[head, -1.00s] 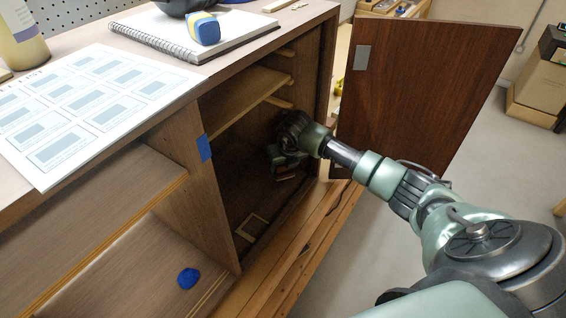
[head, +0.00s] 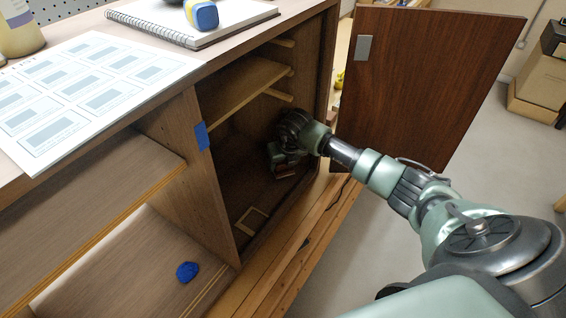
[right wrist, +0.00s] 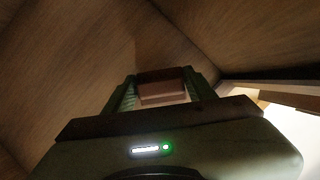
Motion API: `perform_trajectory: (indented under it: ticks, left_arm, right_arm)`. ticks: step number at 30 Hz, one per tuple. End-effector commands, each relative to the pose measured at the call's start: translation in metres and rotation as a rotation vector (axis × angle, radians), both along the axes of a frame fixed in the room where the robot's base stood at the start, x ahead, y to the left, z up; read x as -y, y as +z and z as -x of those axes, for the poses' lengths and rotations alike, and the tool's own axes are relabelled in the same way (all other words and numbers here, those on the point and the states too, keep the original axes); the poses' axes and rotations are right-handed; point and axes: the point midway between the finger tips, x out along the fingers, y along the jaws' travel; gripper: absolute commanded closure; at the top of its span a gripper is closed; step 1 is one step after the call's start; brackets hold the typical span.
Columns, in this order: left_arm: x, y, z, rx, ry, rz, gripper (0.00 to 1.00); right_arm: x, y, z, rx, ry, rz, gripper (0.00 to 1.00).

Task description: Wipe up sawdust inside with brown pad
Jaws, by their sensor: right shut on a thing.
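My right gripper (head: 284,170) is inside the open right-hand compartment (head: 232,190) of the cabinet, low and near its far side. It is shut on the brown pad (right wrist: 162,90), which shows between the fingers in the right wrist view. In the head view the gripper is dark and the pad is hard to make out. I cannot make out any sawdust on the dark compartment floor. My left gripper is not in view.
A shelf (head: 245,92) crosses the compartment above the gripper. A small wooden frame (head: 252,221) lies near the front floor edge. A blue lump (head: 187,270) lies in the left bay.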

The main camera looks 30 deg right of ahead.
Motion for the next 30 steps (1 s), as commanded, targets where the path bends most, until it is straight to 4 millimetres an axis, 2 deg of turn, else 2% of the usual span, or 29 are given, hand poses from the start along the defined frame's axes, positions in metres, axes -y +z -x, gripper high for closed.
perform_trajectory:
  ticks: [30]
  left_arm:
    - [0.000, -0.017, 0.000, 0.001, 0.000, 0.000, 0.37]
  right_arm:
    - [0.003, -0.018, -0.001, 0.001, -0.001, 0.001, 0.84]
